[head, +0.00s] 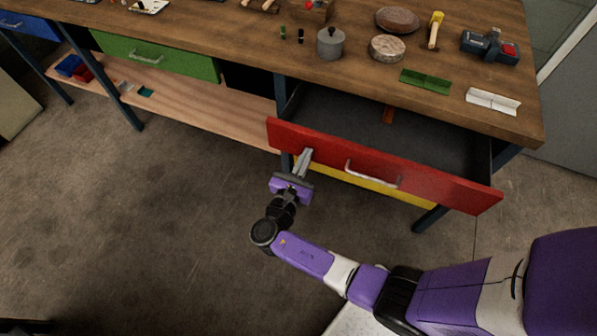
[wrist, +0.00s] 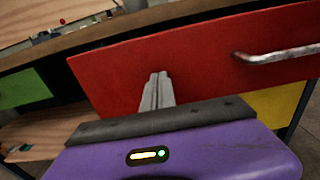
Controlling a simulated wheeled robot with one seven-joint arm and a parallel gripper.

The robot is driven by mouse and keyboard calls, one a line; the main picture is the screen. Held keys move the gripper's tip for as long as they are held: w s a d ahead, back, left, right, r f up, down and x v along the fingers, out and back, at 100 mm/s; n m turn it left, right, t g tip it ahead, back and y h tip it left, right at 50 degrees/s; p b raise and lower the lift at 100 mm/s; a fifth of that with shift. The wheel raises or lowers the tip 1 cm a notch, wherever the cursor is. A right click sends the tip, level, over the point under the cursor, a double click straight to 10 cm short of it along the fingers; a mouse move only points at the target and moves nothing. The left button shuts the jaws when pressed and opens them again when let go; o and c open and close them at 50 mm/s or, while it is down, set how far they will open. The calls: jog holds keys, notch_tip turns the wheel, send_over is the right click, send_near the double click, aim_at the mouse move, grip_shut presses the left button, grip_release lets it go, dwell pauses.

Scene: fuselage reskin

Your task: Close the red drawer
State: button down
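The red drawer (head: 440,178) is pulled out from the right part of the workbench, and its dark inside shows. Its metal handle (head: 372,175) is on the middle of the front panel. The wrist view also shows the red front (wrist: 200,60) and the handle (wrist: 280,54). My gripper (head: 307,154) is at the left part of the red front, left of the handle. Its fingers (wrist: 157,88) are together with nothing between them, pointing at the panel. I cannot tell whether the tips touch it.
A yellow drawer (head: 375,187) is below, and a green drawer (head: 155,56) is further left. The wooden bench top (head: 265,50) holds a pot, a hammer and other items. Floor left of my arm is clear.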

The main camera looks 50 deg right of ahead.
jog(key=b, duration=0.4)
send_near(327, 119)
jog(key=w+d+r, duration=0.1)
jog(key=d, duration=0.1)
jog(key=w+d+r, duration=0.1)
jog(key=d+r, duration=0.1)
jog(key=d, duration=0.1)
jog(key=d+r, duration=0.1)
jog(key=d, duration=0.1)
jog(key=shift+w+d+r, duration=0.2)
jog(key=shift+w+d, duration=0.2)
jog(key=shift+w+d+b, duration=0.2)
jog(key=shift+d+b, duration=0.2)
jog(key=shift+d, duration=0.15)
jog(key=shift+d+r, duration=0.2)
jog(key=shift+d, duration=0.05)
